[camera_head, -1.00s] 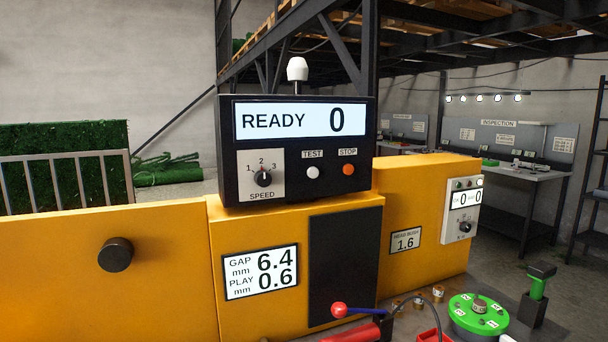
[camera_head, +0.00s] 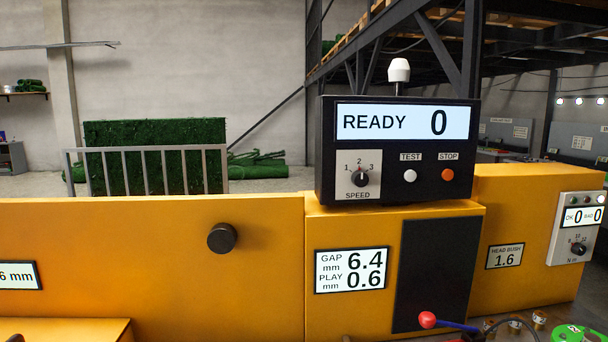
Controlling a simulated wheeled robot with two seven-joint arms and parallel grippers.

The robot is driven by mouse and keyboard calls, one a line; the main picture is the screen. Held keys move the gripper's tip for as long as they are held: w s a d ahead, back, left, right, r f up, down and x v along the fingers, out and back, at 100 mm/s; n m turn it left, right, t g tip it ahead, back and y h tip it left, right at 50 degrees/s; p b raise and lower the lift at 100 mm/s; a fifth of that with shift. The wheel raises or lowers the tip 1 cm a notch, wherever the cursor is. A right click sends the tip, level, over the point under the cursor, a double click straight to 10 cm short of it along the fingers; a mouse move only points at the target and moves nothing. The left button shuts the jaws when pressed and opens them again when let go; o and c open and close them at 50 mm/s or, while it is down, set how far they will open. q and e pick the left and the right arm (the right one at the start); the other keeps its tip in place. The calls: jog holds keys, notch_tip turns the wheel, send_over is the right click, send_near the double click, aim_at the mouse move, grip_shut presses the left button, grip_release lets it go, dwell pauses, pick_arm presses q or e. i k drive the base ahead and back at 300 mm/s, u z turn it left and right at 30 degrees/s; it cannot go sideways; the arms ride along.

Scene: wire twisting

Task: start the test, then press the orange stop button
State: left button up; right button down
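The black control box (camera_head: 331,180) stands on top of the yellow machine housing (camera_head: 270,270). Its display (camera_head: 403,122) reads READY 0. The white TEST button (camera_head: 410,176) and the orange STOP button (camera_head: 447,175) sit side by side below the display. The SPEED knob (camera_head: 360,179) is at the left of the panel, with its pointer up near 2. A white lamp (camera_head: 399,70) stands on top of the box. Neither of my grippers can be made out in this view.
A plate (camera_head: 351,270) on the housing reads GAP 6.4 mm, PLAY 0.6 mm. A counter box (camera_head: 575,228) reading OK 0, BAD 0 is at the right. A dark round knob (camera_head: 222,238) juts from the housing.

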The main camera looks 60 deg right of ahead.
aim_at(409, 176)
jog(key=u, duration=0.7)
jog(key=k, duration=1.5)
jog(key=z, duration=1.9)
jog(key=i, duration=0.5)
jog(key=z, duration=0.05)
